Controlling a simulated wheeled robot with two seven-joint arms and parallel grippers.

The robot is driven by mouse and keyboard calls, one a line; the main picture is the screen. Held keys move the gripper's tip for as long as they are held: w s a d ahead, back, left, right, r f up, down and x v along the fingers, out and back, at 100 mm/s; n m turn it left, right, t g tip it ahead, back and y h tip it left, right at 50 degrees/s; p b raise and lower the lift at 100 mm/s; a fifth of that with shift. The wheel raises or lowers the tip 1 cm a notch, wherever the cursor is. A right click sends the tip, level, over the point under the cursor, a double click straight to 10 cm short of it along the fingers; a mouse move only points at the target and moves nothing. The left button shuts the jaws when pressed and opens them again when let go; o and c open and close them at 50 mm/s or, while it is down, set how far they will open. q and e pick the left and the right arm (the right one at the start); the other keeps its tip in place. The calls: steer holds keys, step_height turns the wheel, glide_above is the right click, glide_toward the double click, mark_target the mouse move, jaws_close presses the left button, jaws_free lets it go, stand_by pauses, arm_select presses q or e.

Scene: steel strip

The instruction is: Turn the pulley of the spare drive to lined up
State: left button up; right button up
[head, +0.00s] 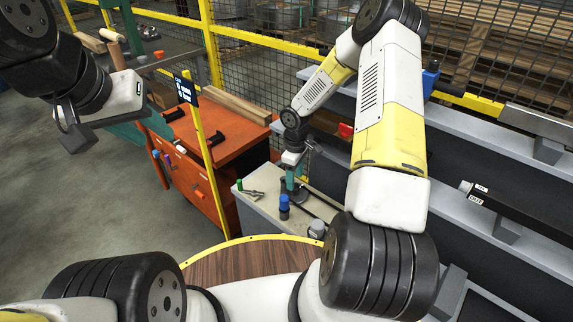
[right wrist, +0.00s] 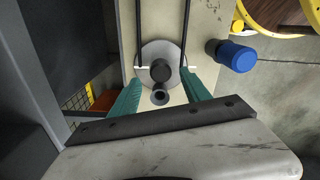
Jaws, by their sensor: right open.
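The pulley (right wrist: 160,53) of the spare drive is a grey disc with a dark hub, seen from above in the right wrist view. Short pale marks show at its left and right sides, roughly level with each other. A dark round knob (right wrist: 160,97) stands on its near side. My right gripper (right wrist: 162,76) has its teal fingers apart, one on each side of the pulley's near half; contact cannot be told. In the head view my right gripper (head: 291,180) is over the pale bench top and partly hides the pulley. My left gripper (head: 72,130) is raised far left, away from the bench.
Black belt strands run from the pulley up the picture along the pale bench (right wrist: 208,22). A blue-capped cylinder (right wrist: 235,56) stands to the right of the pulley. An orange workbench (head: 225,145) and yellow post are behind. Grey steel beams (head: 480,135) lie to the right.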

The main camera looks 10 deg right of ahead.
steer(key=shift+r, duration=2.05)
steer(key=shift+r, duration=0.35)
steer(key=s+d+r+m+t+h, duration=0.15)
steer(key=s+r, duration=0.25)
steer(key=r, duration=0.7)
steer(key=s+r+m+t+y, duration=0.1)
steer(key=s+r+m, duration=0.3)
steer(key=r, duration=0.8)
steer(key=s+a+r+m+t+y, duration=0.1)
steer(key=s+a+r+m+t, duration=0.1)
steer(key=s+r, duration=0.3)
steer(key=s+a+r+m+t+y, duration=0.1)
steer(key=s+a+r+m, duration=0.1)
steer(key=s+r, duration=0.4)
steer(key=s, duration=0.5)
steer(key=shift+s+t+y, duration=0.2)
steer(key=shift+t+y, duration=0.15)
